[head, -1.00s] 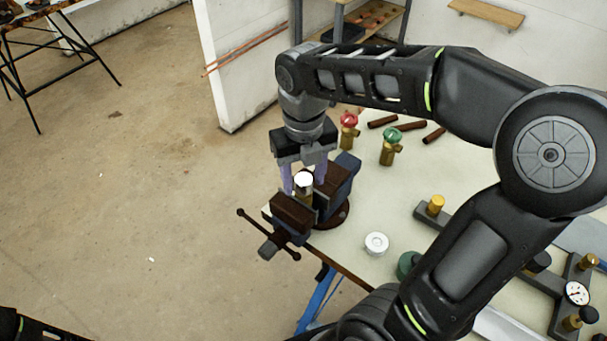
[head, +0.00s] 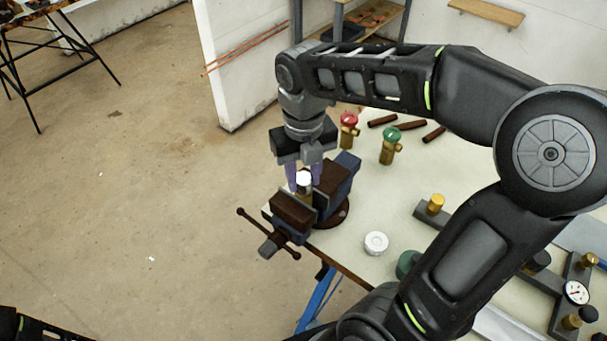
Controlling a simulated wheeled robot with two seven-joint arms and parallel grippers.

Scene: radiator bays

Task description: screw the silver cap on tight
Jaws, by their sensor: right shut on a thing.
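The silver cap (head: 304,177) shows as a bright white-topped round piece above the vise (head: 293,213). It sits on a brass-coloured body held upright between the vise jaws; most of that body is hidden. My right gripper (head: 304,180) points down from above, with its purple fingers shut on the cap from both sides. I cannot tell from here how far down the cap is threaded. My left gripper is not in view; only a dark bit of my left arm shows at the bottom left corner.
A red-handled valve (head: 349,130) and a green-handled valve (head: 390,145) stand behind on the bench. A white round piece (head: 376,243) lies in front, near a green one (head: 408,264). Brown pipe pieces (head: 410,124) lie at the back. The vise handle (head: 268,235) sticks out over the floor.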

